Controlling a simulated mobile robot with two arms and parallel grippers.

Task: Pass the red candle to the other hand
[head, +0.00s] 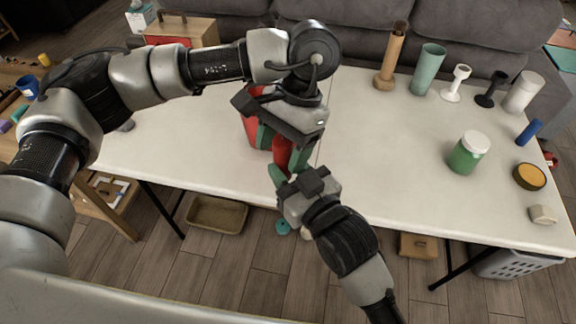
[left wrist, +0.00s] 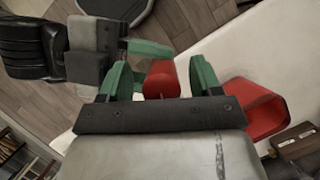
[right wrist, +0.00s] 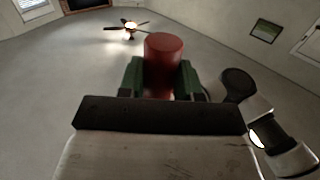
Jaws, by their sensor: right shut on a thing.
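The red candle (head: 283,153) is held above the front edge of the white table, between my two grippers. My right gripper (right wrist: 163,85) is shut on the candle (right wrist: 163,48), whose round end stands out past the green fingers. My left gripper (left wrist: 162,80) is open, with one finger on each side of the candle (left wrist: 162,78) and a visible gap. In the head view my left gripper (head: 285,143) comes from above and my right gripper (head: 285,172) from below. The candle's middle is partly hidden by the fingers.
A red container (head: 251,128) stands on the white table (head: 375,165) just behind my left gripper. A green jar (head: 467,155), a yellow-topped tin (head: 529,176) and several holders and cups stand at the right. The table's middle right is clear.

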